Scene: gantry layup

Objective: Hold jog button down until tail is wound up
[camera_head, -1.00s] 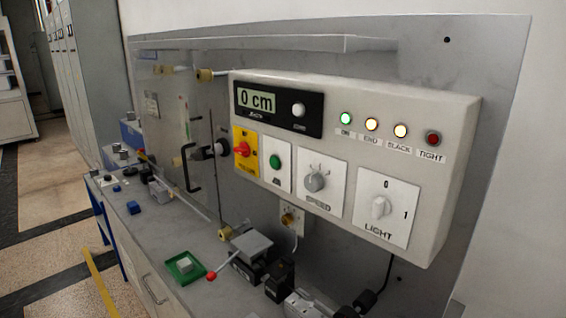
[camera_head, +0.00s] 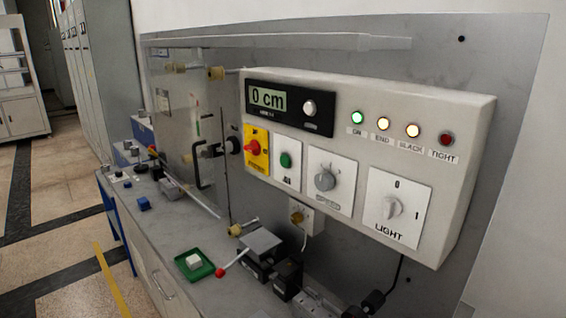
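A pale control box (camera_head: 365,150) is fixed to the grey back panel. Its display (camera_head: 268,99) reads 0 cm, with a silver button (camera_head: 309,107) beside it. A green button (camera_head: 286,160) sits on a white plate; its label is too small to read surely, so I cannot tell whether it is the jog button. The ON lamp (camera_head: 358,117) glows green, and the END lamp (camera_head: 383,123) and SLACK lamp (camera_head: 413,130) glow yellowish. The TIGHT lamp (camera_head: 446,138) is dark red. I cannot make out the tail. Neither gripper is in view.
A red knob (camera_head: 252,147) on a yellow plate, a SPEED dial (camera_head: 325,179) and a LIGHT switch (camera_head: 391,208) share the box. A green tray (camera_head: 207,271) with a white block and a red-tipped lever (camera_head: 220,271) lie on the bench below. Floor is open at left.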

